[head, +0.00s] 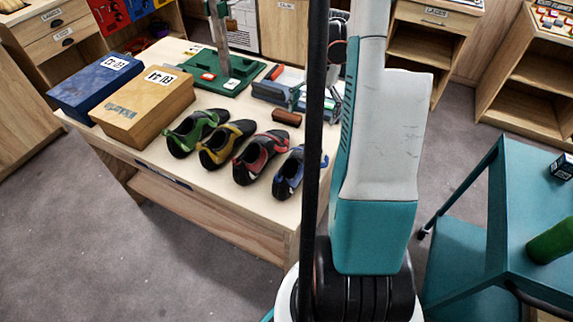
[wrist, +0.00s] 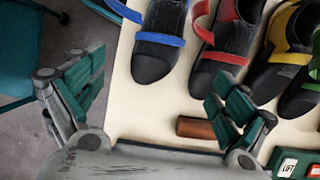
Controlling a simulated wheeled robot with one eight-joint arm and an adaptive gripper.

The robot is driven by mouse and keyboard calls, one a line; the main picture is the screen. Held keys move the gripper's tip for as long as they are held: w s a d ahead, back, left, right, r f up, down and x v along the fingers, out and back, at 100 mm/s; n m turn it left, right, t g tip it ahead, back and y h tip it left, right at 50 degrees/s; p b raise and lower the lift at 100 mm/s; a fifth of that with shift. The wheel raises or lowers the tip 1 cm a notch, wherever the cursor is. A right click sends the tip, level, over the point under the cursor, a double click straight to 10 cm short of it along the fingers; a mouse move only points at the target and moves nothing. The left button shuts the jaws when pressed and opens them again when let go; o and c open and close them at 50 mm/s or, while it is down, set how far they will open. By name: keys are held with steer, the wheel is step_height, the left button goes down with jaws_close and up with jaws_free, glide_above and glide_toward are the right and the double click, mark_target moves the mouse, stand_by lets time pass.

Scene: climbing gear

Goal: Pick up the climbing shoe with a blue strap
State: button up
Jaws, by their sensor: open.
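The black climbing shoe with a blue strap (head: 288,176) stands at the right end of a row of shoes on the wooden table, partly hidden by my arm in the head view. In the wrist view its dark toe and blue strap (wrist: 159,39) show at the top centre, with the heel end cut off. My gripper (wrist: 157,82) is open and empty, with its teal fingers wide apart.
Red-strapped (head: 257,156), yellow-strapped (head: 226,143) and green-strapped (head: 193,131) shoes stand left of the blue one. A brown block (wrist: 195,128) lies near my right finger. A teal cart (head: 530,195) stands right.

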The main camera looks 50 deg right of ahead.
mark_target(306, 149)
steer(key=b+x, duration=0.1)
steer(key=x, duration=0.1)
steer(key=b+x, duration=0.1)
steer(key=x, duration=0.2)
steer(key=b+x, duration=0.1)
steer(key=x, duration=0.2)
steer(key=shift+s+d+f, duration=0.3)
steer(key=shift+d+f, duration=0.05)
steer(key=shift+w+b+x, duration=0.15)
steer(key=shift+b+x, duration=0.5)
steer(key=shift+x, duration=0.7)
steer(key=shift+w+b+x, duration=0.15)
steer(key=shift+b+x, duration=0.5)
steer(key=shift+x, duration=0.7)
steer(key=shift+w, duration=0.1)
steer(key=c, duration=1.3)
